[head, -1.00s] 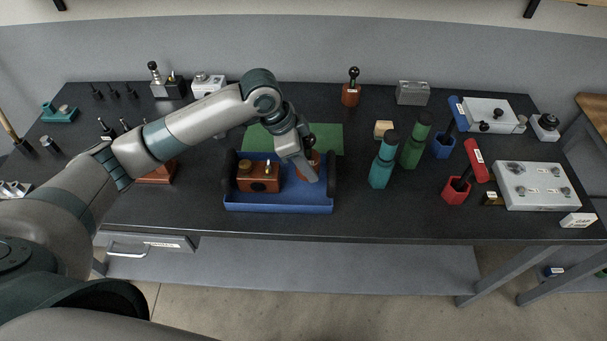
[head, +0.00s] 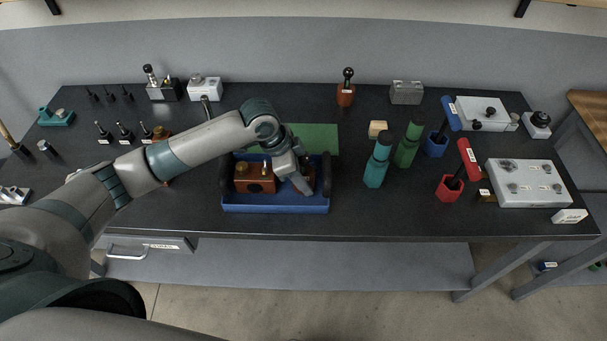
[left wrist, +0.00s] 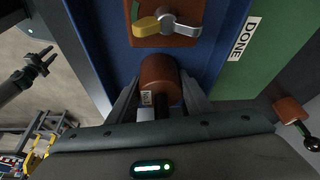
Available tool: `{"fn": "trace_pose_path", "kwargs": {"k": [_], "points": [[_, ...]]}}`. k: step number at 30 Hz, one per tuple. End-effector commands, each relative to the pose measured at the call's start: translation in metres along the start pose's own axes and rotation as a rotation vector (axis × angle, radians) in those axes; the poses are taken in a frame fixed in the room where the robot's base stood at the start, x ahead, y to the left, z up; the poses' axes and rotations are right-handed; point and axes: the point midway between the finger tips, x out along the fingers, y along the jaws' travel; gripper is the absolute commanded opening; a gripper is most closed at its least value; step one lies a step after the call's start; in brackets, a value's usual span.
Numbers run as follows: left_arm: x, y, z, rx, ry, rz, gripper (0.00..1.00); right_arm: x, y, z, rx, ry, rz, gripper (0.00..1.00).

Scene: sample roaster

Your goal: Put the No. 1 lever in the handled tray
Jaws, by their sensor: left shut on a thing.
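The handled tray (head: 275,209) is blue with dark handles at its two ends and sits near the bench's front edge. My left gripper (head: 304,184) is over its right half, pointing down and shut on a brown round-based piece. In the left wrist view this piece, which I take for the No. 1 lever (left wrist: 160,80), is between the fingers (left wrist: 158,98). A dark claw-like shape (left wrist: 35,70), perhaps my right gripper, shows at the left there.
A brown block with a brass-coloured knob (head: 254,178) fills the tray's left half; its yellow lever shows close by in the left wrist view. A green mat (head: 318,138) marked DONE lies behind. Another brown-based, black-ball lever (head: 346,92) stands farther back. Teal and green bottles (head: 376,168) stand right.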

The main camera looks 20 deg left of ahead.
Motion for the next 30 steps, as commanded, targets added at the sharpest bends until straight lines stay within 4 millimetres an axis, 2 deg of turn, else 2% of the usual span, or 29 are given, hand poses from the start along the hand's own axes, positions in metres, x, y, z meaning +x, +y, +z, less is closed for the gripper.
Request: {"fn": "trace_pose_path", "kwargs": {"k": [10,11,12,13,23,30], "points": [[0.002,0.000,0.001,0.000,0.001,0.000,0.15,0.000,0.001,0.000,-0.001,0.000,0.001,0.31],[0.003,0.000,0.001,0.000,0.000,0.000,0.51,0.000,0.001,0.000,-0.001,0.000,0.001,0.31],[0.003,0.000,0.001,0.000,0.000,0.000,0.60,0.000,0.001,0.001,-0.001,0.000,0.001,0.31],[0.003,0.000,0.001,0.000,0.000,0.000,0.65,0.000,0.001,0.001,-0.001,-0.001,0.001,0.31],[0.002,0.000,0.000,0.000,0.000,0.000,0.65,0.000,0.002,0.001,-0.001,-0.001,0.002,0.31],[-0.012,-0.001,0.000,0.000,0.002,-0.002,0.65,0.004,0.002,0.001,-0.001,-0.001,0.002,0.31]]}}
